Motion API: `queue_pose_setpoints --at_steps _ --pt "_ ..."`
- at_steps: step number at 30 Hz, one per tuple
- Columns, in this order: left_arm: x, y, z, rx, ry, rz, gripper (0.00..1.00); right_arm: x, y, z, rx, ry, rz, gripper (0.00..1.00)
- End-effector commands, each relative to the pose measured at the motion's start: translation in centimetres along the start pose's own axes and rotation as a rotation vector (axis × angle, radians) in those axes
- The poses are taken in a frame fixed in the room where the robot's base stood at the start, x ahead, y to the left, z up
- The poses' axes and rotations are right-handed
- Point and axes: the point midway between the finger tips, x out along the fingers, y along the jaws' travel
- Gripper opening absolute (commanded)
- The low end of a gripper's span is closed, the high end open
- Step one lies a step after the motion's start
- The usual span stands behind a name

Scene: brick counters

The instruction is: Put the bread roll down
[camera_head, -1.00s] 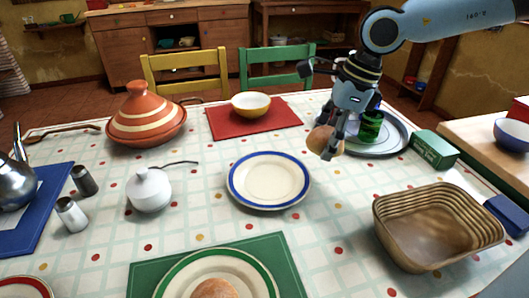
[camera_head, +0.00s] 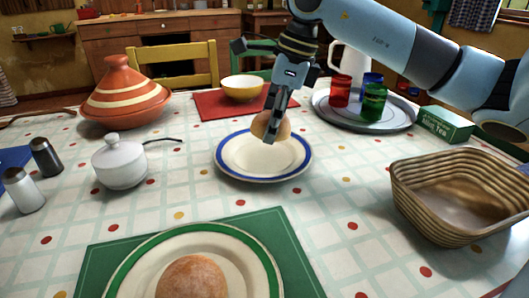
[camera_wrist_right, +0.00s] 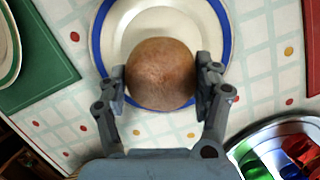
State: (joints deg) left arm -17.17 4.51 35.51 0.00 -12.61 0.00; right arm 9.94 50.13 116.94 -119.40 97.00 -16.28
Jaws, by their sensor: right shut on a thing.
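A round brown bread roll (camera_head: 271,125) is in my right gripper (camera_head: 272,130), which is shut on it. In the right wrist view the roll (camera_wrist_right: 161,73) sits between both fingers (camera_wrist_right: 160,85). The roll overlaps the far part of the plate in the head view. I cannot tell whether it touches the plate. A second roll (camera_head: 192,278) lies on a green-rimmed plate (camera_head: 262,270) at the front. My left gripper is not in view.
An empty wicker basket (camera_head: 455,205) stands at the right. A round tray (camera_head: 395,122) with coloured glasses and a white jug is at the back right, beside a green tea box (camera_head: 446,124). A tagine (camera_head: 126,95), white sugar bowl (camera_head: 119,162) and shakers stand at the left.

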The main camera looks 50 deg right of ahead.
Motion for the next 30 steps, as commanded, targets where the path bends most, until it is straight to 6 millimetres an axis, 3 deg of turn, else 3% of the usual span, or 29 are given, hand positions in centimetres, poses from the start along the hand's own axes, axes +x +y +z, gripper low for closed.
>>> queue_pose_setpoints --at_steps 6,15,26,27,30 --pt "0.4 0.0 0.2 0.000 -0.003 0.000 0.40 1.2 -0.1 1.2 -0.001 0.001 0.002 0.43" --pt "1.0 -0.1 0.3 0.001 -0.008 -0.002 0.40 4.9 -0.1 0.1 0.001 0.004 0.005 0.43" --pt "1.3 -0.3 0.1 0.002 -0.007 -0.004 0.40 5.4 -0.1 -0.1 -0.001 0.003 0.002 0.43" --pt "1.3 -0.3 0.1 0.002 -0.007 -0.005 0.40 5.4 -0.1 -0.1 -0.001 0.003 0.002 0.68" --pt "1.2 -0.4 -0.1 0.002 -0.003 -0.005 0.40 5.3 -0.1 0.0 -0.001 0.003 0.002 0.81"
